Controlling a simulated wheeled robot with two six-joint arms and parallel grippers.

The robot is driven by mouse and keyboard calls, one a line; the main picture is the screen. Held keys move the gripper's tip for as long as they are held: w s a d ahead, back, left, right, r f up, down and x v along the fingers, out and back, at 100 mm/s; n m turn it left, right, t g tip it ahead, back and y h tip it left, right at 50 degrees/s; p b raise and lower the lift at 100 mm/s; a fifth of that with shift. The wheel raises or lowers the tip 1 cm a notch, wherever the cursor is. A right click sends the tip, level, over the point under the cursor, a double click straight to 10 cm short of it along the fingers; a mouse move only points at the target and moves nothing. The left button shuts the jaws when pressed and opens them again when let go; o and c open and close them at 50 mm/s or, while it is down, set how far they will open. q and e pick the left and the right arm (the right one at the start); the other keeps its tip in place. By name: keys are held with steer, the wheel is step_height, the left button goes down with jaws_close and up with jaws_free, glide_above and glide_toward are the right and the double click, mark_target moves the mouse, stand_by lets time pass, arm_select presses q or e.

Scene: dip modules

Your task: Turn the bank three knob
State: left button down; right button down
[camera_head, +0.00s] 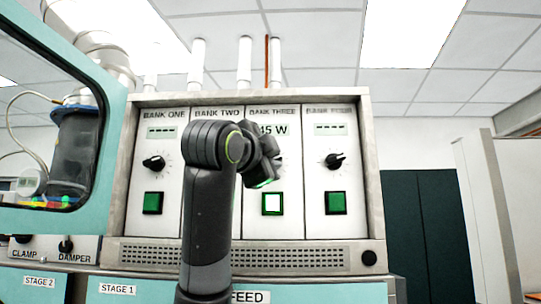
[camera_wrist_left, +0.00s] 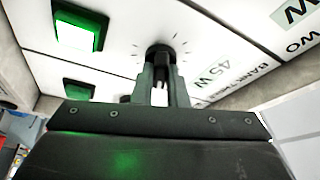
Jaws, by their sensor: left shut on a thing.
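The bank three panel (camera_head: 288,205) is third from the left on the cabinet. Its display (camera_head: 275,129) reads 45 W, partly covered by my arm in the head view. Its knob is hidden there behind my left gripper (camera_head: 266,168). In the left wrist view the black bank three knob (camera_wrist_left: 160,51) sits between the two fingers of my left gripper (camera_wrist_left: 160,78), which is shut on it. The bank three button (camera_head: 272,203) is lit; it glows green in the left wrist view (camera_wrist_left: 78,33). My right gripper is out of view.
A teal-framed glass enclosure (camera_head: 112,110) is at left. A vent grille (camera_head: 300,257) runs below the panels. Dark green doors (camera_head: 420,235) stand at right.

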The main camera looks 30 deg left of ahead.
arm_select(q)
steer(key=shift+m+g+p, duration=0.4)
steer(key=shift+m+p, duration=0.1)
steer(key=shift+m, duration=0.6)
steer(key=c, duration=1.4)
jaws_free()
steer(key=shift+c, duration=0.2)
